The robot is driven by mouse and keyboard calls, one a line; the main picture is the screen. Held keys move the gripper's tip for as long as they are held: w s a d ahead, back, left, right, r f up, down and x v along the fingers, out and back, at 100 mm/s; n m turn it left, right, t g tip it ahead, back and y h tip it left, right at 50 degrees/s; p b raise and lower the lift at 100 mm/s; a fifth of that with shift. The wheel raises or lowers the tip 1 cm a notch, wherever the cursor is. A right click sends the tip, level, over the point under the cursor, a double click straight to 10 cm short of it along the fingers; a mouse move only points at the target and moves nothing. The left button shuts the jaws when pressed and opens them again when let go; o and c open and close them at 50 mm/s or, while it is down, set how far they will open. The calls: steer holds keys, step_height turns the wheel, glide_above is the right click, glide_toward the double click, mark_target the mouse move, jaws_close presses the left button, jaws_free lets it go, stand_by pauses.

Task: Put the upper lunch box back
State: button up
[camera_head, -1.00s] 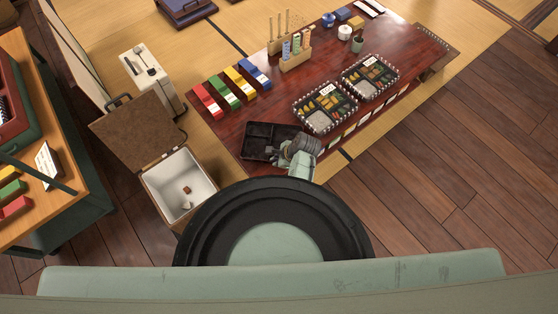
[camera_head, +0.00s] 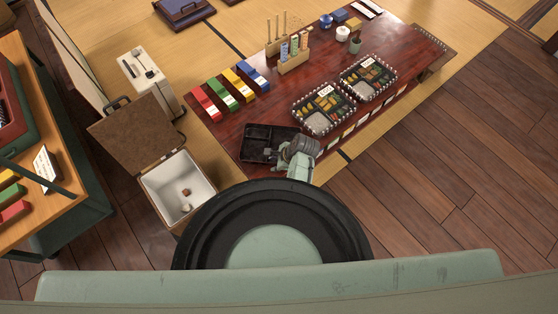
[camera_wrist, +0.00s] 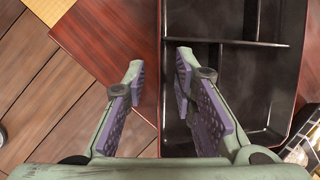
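A black lunch box (camera_head: 258,143), empty and divided into compartments, lies on the near left part of the red-brown table (camera_head: 222,125). In the wrist view the box (camera_wrist: 245,90) fills the right side. My gripper (camera_head: 290,148) is at the box's right end in the head view. In the wrist view my gripper (camera_wrist: 158,65) is open and empty. Its right finger is over the box's inside and its left finger is outside, with the box's wall between them. I cannot tell the fingers' height over the table. Two filled lunch boxes (camera_head: 325,128) (camera_head: 392,71) lie side by side farther right.
Red, green, yellow and blue packs (camera_head: 207,104) lie beyond the box. A wooden rack (camera_head: 293,62) stands at the back. An open cooler (camera_head: 146,180) stands on the left, and an orange-topped cart (camera_head: 58,130) at far left.

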steer(key=v, duration=1.2)
steer(key=shift+w+r, duration=0.1)
